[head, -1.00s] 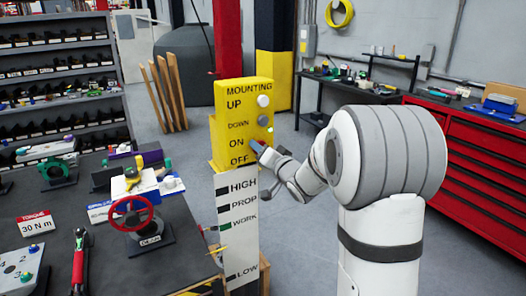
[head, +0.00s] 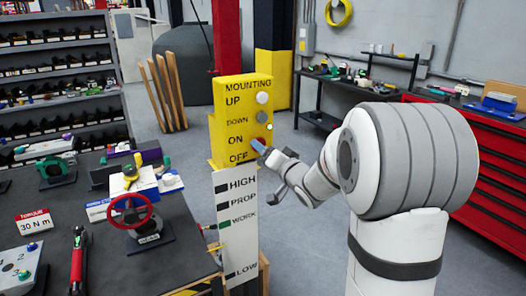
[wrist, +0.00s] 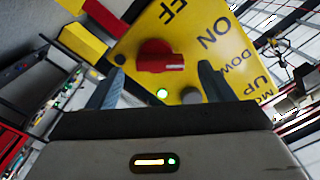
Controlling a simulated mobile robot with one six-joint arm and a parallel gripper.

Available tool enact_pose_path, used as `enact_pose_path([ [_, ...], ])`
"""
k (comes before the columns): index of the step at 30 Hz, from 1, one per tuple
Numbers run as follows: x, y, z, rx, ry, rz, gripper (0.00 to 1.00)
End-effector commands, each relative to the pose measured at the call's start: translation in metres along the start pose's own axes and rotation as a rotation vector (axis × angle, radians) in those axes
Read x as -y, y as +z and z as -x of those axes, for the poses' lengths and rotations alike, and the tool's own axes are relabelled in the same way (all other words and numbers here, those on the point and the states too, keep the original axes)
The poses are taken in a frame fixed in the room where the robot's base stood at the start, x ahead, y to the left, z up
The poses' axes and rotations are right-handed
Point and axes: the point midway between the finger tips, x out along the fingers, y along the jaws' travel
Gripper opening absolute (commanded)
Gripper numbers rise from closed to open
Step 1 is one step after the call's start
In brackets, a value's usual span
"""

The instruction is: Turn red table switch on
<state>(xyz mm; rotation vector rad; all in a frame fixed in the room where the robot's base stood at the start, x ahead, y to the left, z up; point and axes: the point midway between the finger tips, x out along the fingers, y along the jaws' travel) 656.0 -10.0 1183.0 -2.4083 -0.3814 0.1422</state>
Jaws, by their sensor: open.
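The yellow control box (head: 232,112) stands on a post in the head view, lettered MOUNTING, UP, DOWN, ON and OFF. In the wrist view its face is upside down. There the red switch (wrist: 160,57) is a rotary knob lying roughly across the picture, with a small light mark near its right end. My gripper (head: 262,147) is at the box's right side, by the ON and OFF lettering, and hides the switch in the head view. In the wrist view the open fingers (wrist: 160,70) stand on either side of the knob, with a visible gap on both sides.
A lit green lamp (wrist: 162,93) and a dark button (wrist: 190,95) sit near the switch. Below the box is a white HIGH-to-LOW sign (head: 238,235). A workbench with a red handwheel (head: 131,212) is at left. A red tool cabinet (head: 490,165) stands right.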

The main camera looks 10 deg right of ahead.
Motion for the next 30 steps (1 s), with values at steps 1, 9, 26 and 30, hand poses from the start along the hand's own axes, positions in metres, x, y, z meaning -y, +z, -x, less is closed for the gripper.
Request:
enact_pose_path([
  [1,-0.001,0.0,0.01,-0.003,0.001,0.002,0.75],
  [9,-0.001,0.001,0.042,-0.001,0.001,0.0,0.75],
  [26,-0.004,-0.001,0.052,0.008,0.099,0.063,0.75],
  [30,-0.015,0.004,0.077,0.066,0.307,0.177,0.75],
])
